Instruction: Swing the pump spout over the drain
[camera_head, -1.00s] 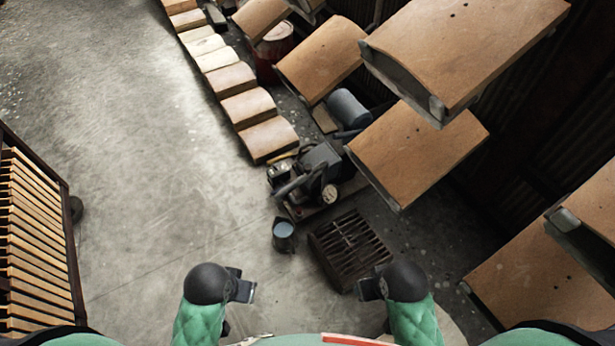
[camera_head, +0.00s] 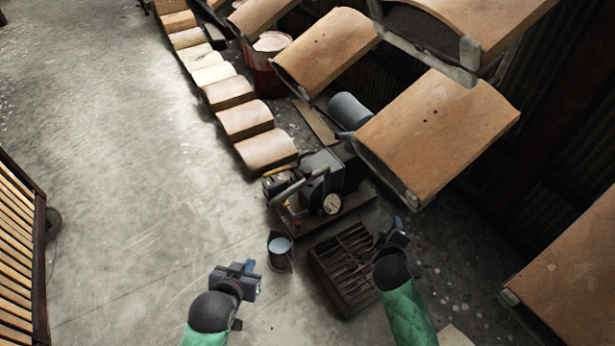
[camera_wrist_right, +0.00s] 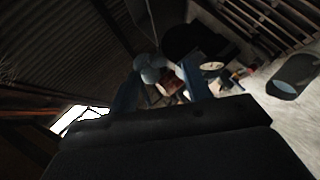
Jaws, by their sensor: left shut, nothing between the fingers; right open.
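The dark pump (camera_head: 318,182) with a round white gauge (camera_head: 331,204) stands on a low base in the middle of the head view. A grey pipe (camera_head: 290,187), which looks like the spout, slants down-left from it. My left gripper (camera_head: 252,268) is shut and empty, left of the drain and short of the bucket. My right gripper (camera_head: 399,230) is open above the drain's right side, apart from the pump. The gauge (camera_wrist_right: 212,66) and drain bars (camera_wrist_right: 262,22) show in the dark right wrist view.
A grey bucket (camera_head: 280,262) stands left of the drain; it also shows in the right wrist view (camera_wrist_right: 292,75). Tan curved panels (camera_head: 435,135) hang at the right. A row of tiles (camera_head: 245,120) runs behind.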

